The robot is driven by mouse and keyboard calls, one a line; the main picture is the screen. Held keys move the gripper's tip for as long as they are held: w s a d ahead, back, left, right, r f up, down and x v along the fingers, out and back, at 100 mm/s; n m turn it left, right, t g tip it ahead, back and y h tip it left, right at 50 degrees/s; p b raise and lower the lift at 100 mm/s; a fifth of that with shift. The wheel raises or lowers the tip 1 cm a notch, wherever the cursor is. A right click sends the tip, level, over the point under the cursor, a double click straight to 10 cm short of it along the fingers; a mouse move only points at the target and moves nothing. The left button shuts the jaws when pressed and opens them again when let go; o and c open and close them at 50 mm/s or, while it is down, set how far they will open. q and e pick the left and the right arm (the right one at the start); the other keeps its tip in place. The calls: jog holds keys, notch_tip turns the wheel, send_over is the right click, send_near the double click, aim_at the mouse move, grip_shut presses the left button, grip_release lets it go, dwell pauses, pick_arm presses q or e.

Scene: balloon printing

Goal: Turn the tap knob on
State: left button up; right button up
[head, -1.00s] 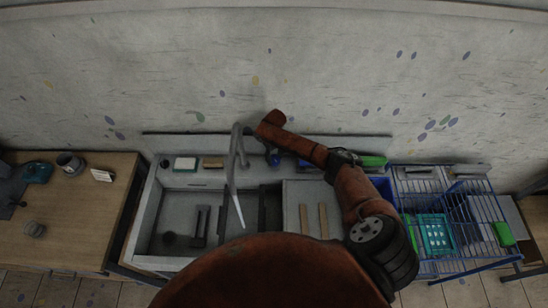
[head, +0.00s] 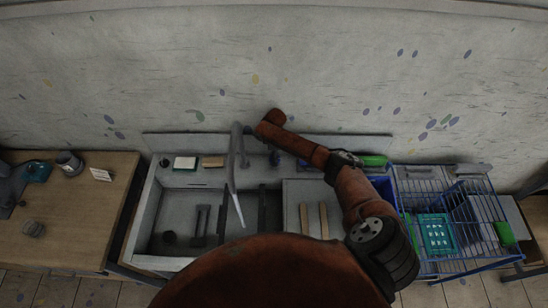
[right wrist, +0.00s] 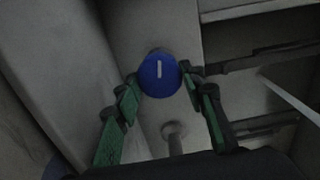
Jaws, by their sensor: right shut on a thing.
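The blue round tap knob (right wrist: 159,75) has a white bar mark, which stands upright in the right wrist view. My right gripper (right wrist: 160,80) is shut on it, with a green-padded finger on each side. In the head view the knob (head: 275,158) is a small dark blue patch below the end of my right arm, and the fingers are too small to make out. The grey tap (head: 234,165) rises left of the knob, and its pale pointed lower end hangs over the sink (head: 165,222). My left gripper is in neither view.
A white sponge-like block (head: 185,163) and a brown block (head: 213,162) lie on the back ledge. A blue wire rack (head: 470,225) stands at right. A wooden table (head: 85,225) with a cup (head: 70,163) is at left. The wall is close behind.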

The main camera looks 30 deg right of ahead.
jog(key=shift+r+n, duration=0.1)
jog(key=shift+n, duration=1.1)
jog(key=shift+w+d, duration=0.1)
jog(key=o, duration=1.2)
jog(key=shift+c, duration=0.2)
notch_tip(320, 180, up, 12)
